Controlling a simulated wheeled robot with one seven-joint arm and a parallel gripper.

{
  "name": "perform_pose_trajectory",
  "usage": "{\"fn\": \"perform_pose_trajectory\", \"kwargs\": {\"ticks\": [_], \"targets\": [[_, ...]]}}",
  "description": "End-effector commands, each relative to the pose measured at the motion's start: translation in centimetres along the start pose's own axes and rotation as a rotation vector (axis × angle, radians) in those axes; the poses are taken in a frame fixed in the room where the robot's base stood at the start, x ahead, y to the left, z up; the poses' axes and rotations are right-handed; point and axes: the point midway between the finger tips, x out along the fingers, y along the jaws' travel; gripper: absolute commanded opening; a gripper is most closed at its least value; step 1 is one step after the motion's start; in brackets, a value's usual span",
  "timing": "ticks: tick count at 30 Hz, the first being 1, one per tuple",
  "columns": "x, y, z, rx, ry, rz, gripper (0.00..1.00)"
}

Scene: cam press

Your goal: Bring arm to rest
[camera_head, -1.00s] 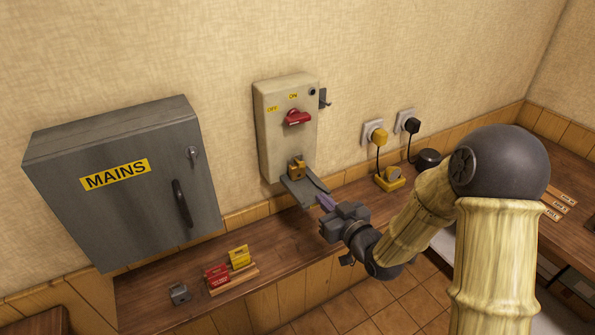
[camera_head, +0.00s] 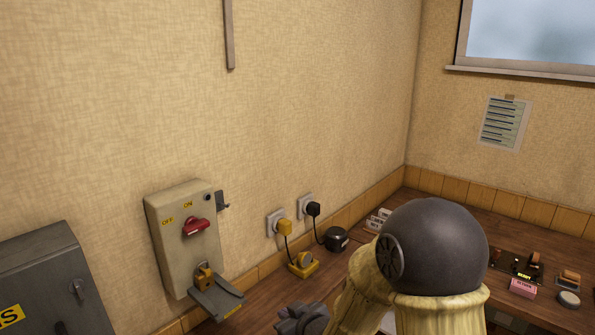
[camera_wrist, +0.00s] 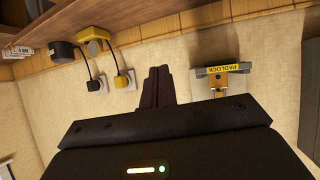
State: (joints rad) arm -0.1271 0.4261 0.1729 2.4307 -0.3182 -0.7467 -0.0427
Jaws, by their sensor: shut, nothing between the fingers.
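My gripper shows in the wrist view (camera_wrist: 158,88) with its two dark fingers together and nothing between them. In the head view only part of the gripper body (camera_head: 300,318) shows at the bottom edge, low and to the right of the isolator box; the fingertips cannot be made out there. My arm is bent, with its dark round joint (camera_head: 435,245) at the lower right and the pale links below it.
The isolator box (camera_head: 182,245) on the wall has a red handle (camera_head: 196,226) and a grey flap (camera_head: 216,300) below. The grey mains cabinet (camera_head: 45,285) is at left. Plugs (camera_head: 284,227), a yellow device (camera_head: 303,265) and a black pot (camera_head: 336,239) are near the bench's back.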

Motion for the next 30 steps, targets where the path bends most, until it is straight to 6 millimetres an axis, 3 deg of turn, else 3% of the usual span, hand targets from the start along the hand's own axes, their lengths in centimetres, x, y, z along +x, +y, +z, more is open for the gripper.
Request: {"fn": "perform_pose_trajectory", "kwargs": {"ticks": [3, 9, 13, 18, 22, 30], "targets": [[-2.8, 3.0, 2.1, 0.051, -0.150, 0.094, 0.00], [-8.7, 6.2, 6.2, 0.188, -0.400, 0.223, 0.00], [-13.1, 6.9, 8.7, 0.304, -0.555, 0.283, 0.00], [-18.4, 6.2, 11.3, 0.462, -0.724, 0.324, 0.00], [-20.6, 5.5, 12.2, 0.531, -0.792, 0.328, 0.00], [-20.9, 5.3, 12.4, 0.542, -0.806, 0.327, 0.00]]}}
